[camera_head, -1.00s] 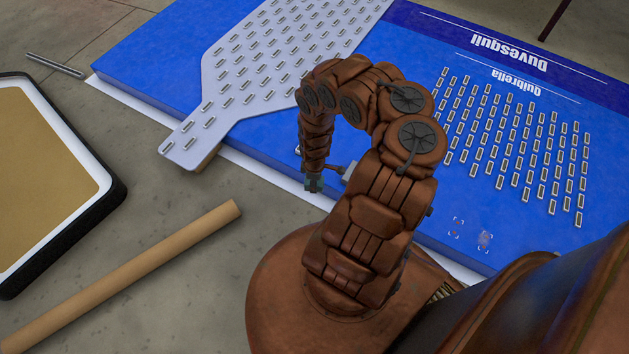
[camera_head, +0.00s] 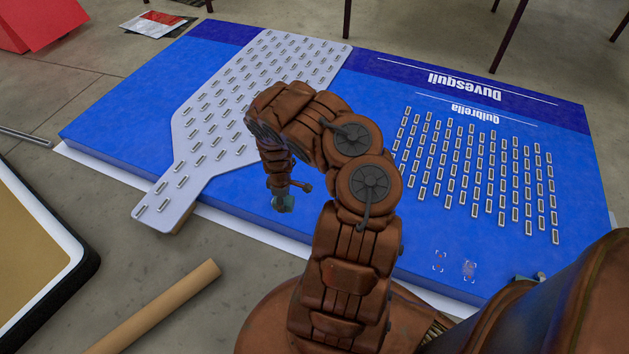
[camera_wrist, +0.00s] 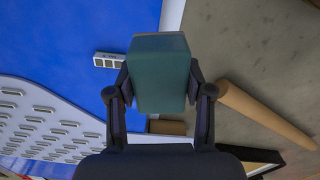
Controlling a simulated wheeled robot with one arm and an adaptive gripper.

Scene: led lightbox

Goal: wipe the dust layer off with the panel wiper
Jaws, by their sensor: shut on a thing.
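My gripper (camera_head: 282,190) is shut on a teal block (camera_wrist: 160,75), which I take to be the panel wiper. The block also shows in the head view (camera_head: 284,204), small and low over the front part of the blue panel (camera_head: 115,125). I cannot tell whether it touches the surface. A small pale slotted piece (camera_wrist: 107,60) lies on the blue surface beside the block in the wrist view. A faint greyish patch (camera_head: 468,271) shows on the panel's near right part; I cannot tell whether it is the dust layer.
A pale paddle-shaped board (camera_head: 183,135) with rows of small modules lies on the panel's left, its narrow end past the front edge. Many module rows (camera_head: 475,165) cover the right. A cardboard tube (camera_head: 165,305) and black-rimmed tray (camera_head: 60,235) lie in front. Table legs stand behind.

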